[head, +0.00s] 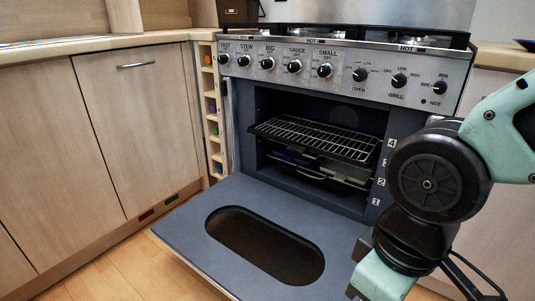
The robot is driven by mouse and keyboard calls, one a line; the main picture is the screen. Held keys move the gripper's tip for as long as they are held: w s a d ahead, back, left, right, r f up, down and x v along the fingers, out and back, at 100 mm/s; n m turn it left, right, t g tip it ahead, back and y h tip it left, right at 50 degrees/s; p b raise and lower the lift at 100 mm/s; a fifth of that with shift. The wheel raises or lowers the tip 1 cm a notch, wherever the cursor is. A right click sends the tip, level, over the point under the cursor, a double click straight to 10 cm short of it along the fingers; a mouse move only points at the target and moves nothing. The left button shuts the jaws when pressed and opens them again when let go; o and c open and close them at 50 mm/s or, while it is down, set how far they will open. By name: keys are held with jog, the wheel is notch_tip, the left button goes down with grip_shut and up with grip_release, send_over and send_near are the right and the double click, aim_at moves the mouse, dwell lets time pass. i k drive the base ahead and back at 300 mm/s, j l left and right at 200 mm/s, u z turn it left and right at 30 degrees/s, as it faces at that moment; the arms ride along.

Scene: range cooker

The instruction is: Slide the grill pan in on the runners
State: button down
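The range cooker's oven (265,100) is open, with its door (185,222) folded down. A dark pan topped by a wire grid, seemingly the grill pan (320,138), is in the upper part of the cavity, near the runner level marked 4. Its front edge is near the oven mouth. I cannot tell whether it rests on the runners on both sides. My arm crosses the right side of the view and hides part of the cooker's right side. My gripper is not in view.
A lower shelf holds a purple item (292,158) and a pale grey-green item (345,175). The lowered door juts out over the wooden floor (120,270). Wooden cupboards (70,140) and a narrow rack (212,110) stand to the left. Control knobs (295,67) line the front above.

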aim_at(362, 149)
jog(key=i+u, duration=0.1)
jog(key=u, duration=0.3)
jog(key=l+u, duration=0.1)
jog(key=u, duration=0.3)
jog(key=i+l+u, duration=0.1)
jog(key=u, duration=0.25)
jog(key=l+u, duration=0.15)
jog(key=u, duration=0.25)
jog(key=i+l, duration=0.1)
jog(key=l, duration=0.25)
jog(key=i+l, duration=0.15)
jog(key=l, duration=0.2)
jog(key=i+l, duration=0.1)
jog(key=l, duration=0.25)
